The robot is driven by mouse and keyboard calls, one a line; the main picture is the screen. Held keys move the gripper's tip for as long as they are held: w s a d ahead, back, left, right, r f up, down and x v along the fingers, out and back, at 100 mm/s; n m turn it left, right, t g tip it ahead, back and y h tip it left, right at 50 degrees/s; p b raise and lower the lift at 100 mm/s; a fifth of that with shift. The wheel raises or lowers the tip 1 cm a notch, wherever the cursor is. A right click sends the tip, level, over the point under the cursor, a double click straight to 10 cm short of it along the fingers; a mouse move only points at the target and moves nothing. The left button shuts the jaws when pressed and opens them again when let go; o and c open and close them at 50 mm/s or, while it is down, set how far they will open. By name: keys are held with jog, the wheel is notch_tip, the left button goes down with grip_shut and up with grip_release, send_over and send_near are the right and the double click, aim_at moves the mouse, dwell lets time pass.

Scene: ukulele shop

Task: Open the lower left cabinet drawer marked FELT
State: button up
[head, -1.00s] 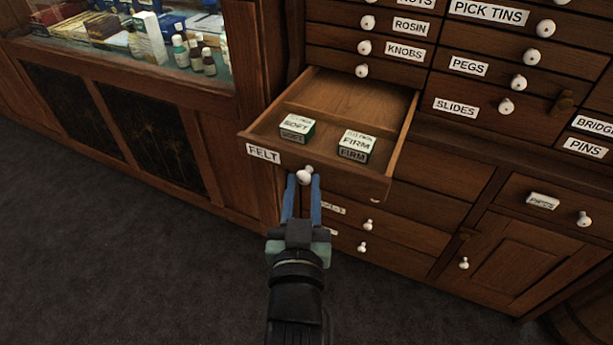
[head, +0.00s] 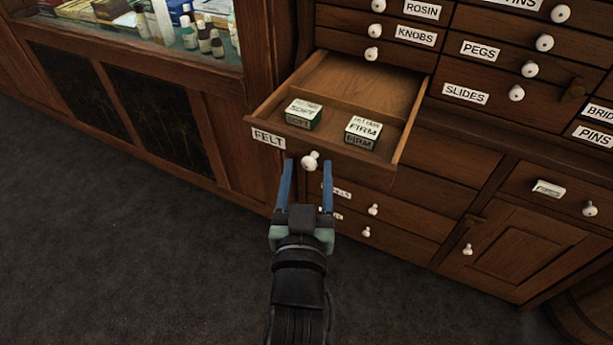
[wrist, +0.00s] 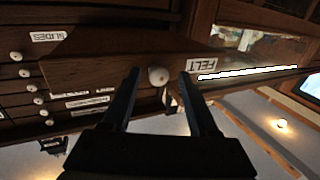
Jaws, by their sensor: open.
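The FELT drawer (head: 268,139) is pulled well out of the wooden cabinet in the head view. Inside it sit two small boxes, one marked SOFT (head: 303,113) and one marked FIRM (head: 362,132). Its white round knob (head: 310,161) is on the front panel. My gripper (head: 307,172) is open, its two blue fingers either side of and just below the knob. In the wrist view the knob (wrist: 158,76) shows between and just beyond the fingertips (wrist: 160,80), with the FELT label (wrist: 207,62) upside down. I cannot tell whether a finger touches the knob.
Closed drawers marked KNOBS (head: 416,36), PEGS (head: 481,50) and SLIDES (head: 465,93) are above and right. A glass display case with bottles (head: 205,37) stands at left. The dark carpet (head: 130,260) in front is clear.

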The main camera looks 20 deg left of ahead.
jog(key=p+v, duration=0.2)
jog(key=v, duration=1.1)
dwell(0.4)
jog(key=w+d+r+m+t+h, duration=0.1)
jog(key=w+d+r+t, duration=0.15)
jog(key=r, duration=0.65)
jog(key=w+d+r+t, duration=0.15)
jog(key=w+r, duration=0.25)
jog(key=r, duration=0.6)
jog(key=w+d+r+m+t+h, duration=0.1)
jog(key=w+r+t, duration=0.2)
jog(key=r, duration=0.6)
jog(key=s+d+r+m+t+h+p, duration=0.1)
jog(key=s+d+r+t+h, duration=0.15)
jog(key=r, duration=0.75)
jog(key=s+d+r+m+t+h+p, duration=0.1)
jog(key=s+d+r+h+p, duration=0.15)
jog(key=r, duration=0.65)
notch_tip(320, 180, up, 36)
jog(key=p, duration=3.5)
jog(key=shift+d+r+y+p, duration=0.25)
jog(key=shift+d+y+p, duration=0.05)
jog(key=shift+d+p, duration=0.1)
jog(key=shift+w+f, duration=0.1)
